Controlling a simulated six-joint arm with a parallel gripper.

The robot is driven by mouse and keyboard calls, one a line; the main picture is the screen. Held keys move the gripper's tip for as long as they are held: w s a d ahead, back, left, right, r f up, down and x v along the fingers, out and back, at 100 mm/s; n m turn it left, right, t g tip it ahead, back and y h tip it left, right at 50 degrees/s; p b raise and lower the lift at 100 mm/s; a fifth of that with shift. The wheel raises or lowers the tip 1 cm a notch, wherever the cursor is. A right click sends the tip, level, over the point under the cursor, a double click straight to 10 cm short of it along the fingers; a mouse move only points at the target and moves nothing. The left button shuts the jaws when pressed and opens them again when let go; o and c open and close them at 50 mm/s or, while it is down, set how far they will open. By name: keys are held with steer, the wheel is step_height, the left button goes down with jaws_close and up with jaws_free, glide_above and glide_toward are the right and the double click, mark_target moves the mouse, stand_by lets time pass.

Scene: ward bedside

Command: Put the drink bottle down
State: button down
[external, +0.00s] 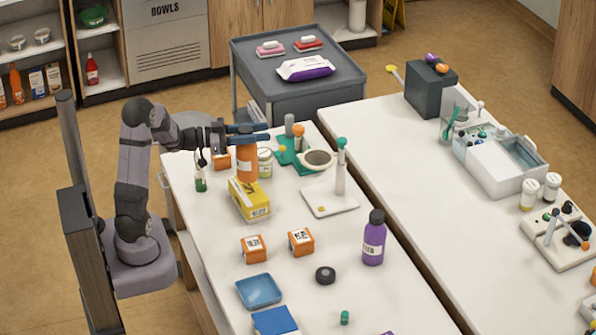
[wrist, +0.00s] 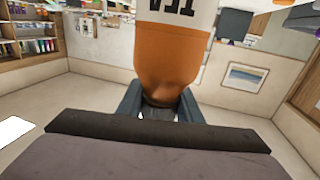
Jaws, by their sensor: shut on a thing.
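The drink bottle is orange with a white label (external: 246,160). My gripper (external: 248,133) is shut on its dark top end, and the bottle hangs below the fingers. In the wrist view the bottle (wrist: 172,60) narrows to its neck between the two fingers (wrist: 160,105). In the external view its lower end overlaps the back of a yellow box (external: 248,200). I cannot tell whether the bottle touches the box or the table or is clear of both.
A white jar (external: 265,162) stands close to the right of the bottle, and a small green bottle (external: 200,178) to the left. Orange boxes (external: 254,249), a purple bottle (external: 374,238) and a blue tray (external: 259,291) stand nearer the front. Bare white tabletop (external: 215,215) lies left of the yellow box.

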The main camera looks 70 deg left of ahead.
steer(key=shift+f, duration=2.15)
steer(key=c, duration=1.3)
jaws_free()
steer(key=shift+o, duration=0.2)
steer(key=b+v, duration=0.2)
steer(key=v, duration=1)
